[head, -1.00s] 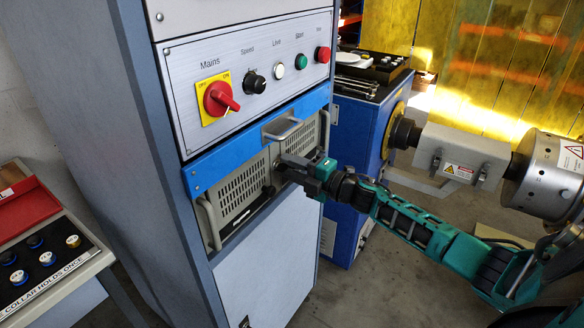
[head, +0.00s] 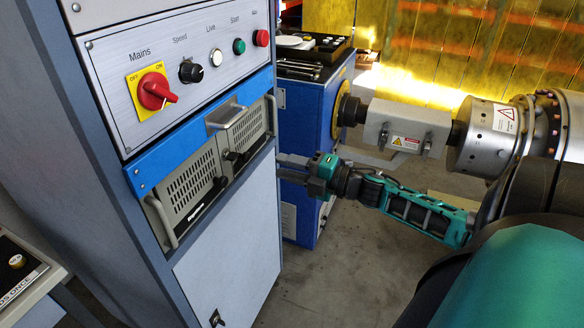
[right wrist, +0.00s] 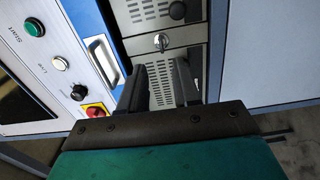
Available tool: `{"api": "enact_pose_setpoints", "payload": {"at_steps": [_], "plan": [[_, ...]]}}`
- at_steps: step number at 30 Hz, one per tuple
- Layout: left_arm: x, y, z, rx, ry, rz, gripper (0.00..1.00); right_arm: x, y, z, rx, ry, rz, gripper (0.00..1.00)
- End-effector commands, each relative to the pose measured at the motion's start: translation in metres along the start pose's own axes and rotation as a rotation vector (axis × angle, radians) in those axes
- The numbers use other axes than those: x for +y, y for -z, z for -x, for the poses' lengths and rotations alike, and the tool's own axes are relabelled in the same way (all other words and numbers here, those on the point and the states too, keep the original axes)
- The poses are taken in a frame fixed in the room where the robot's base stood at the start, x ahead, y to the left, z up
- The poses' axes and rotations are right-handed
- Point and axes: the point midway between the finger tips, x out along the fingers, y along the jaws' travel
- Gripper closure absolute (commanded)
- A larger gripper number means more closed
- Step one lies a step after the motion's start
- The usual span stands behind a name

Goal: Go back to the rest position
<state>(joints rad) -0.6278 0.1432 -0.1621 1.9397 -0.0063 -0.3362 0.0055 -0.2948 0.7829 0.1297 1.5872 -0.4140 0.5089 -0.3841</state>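My right gripper (head: 279,168) is in the head view, in front of the cabinet's right edge and clear of the grey vented panel (head: 190,188). Its two dark fingers are apart with nothing between them. In the right wrist view the gripper (right wrist: 168,75) also shows both fingers apart, with the vented panel behind them. Black knobs (head: 231,157) stick out from the panel, apart from the fingers. My left gripper is not in view.
The cabinet's control panel has a red mains switch (head: 155,91) and several buttons. A blue machine (head: 300,112) with a shaft and a grey motor housing (head: 484,136) stands behind my right arm. The floor (head: 330,285) below is clear.

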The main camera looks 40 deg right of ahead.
Motion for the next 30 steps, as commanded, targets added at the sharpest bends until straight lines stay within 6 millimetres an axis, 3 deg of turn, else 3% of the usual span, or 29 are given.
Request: {"api": "enact_pose_setpoints", "payload": {"at_steps": [6,23,26,30], "plan": [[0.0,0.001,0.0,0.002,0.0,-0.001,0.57,0.0,0.0,0.009,0.0,0.0,0.0,0.68],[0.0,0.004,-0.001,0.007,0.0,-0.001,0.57,-0.001,0.001,0.009,-0.002,0.0,-0.007,0.68],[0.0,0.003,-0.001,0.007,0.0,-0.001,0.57,-0.016,0.011,0.01,-0.032,0.007,-0.087,0.68],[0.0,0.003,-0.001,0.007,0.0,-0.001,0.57,-0.069,0.055,0.015,-0.161,0.049,-0.409,0.68]]}}
